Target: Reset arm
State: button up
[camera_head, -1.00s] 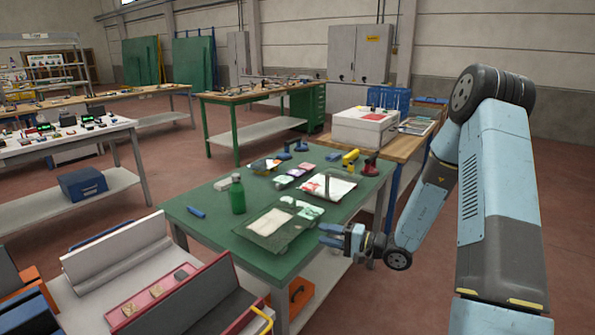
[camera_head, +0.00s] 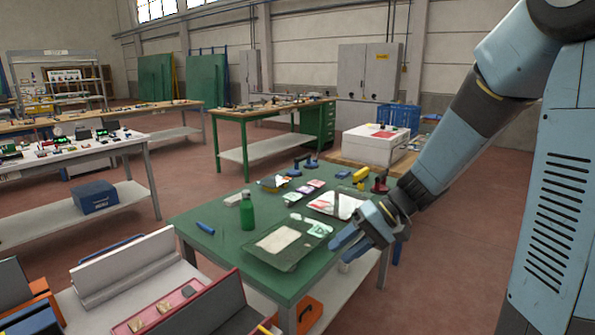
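My gripper (camera_head: 348,244) hangs at the end of my arm over the right front edge of the green-topped table (camera_head: 213,250). Its blue fingers point left and down, close to the right side of a clear tray (camera_head: 285,262) with a pale sheet in it. I see nothing held in the fingers. The gap between the fingertips is too small to judge. My arm reaches in from the upper right and hides part of the table's right edge.
A green bottle (camera_head: 247,212) stands upright on the table. A second tray (camera_head: 322,206), a yellow tool (camera_head: 360,175) and a blue tool (camera_head: 205,228) lie near it. A white box (camera_head: 375,146) is on the wooden bench behind. Red floor is open right of the table.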

jog(key=s+d+r+m+t+h, duration=0.1)
jog(key=s+d+r+t+h, duration=0.5)
jog(key=s+d+r+h, duration=0.3)
jog(key=s+d+r, duration=0.3)
jog(key=s+d, duration=0.1)
jog(key=shift+s+r+h, duration=0.25)
jog(key=shift+r+h, duration=0.05)
jog(key=shift+r, duration=0.1)
jog(key=shift+a, duration=0.1)
jog(key=shift+c, duration=0.5)
dwell(0.8)
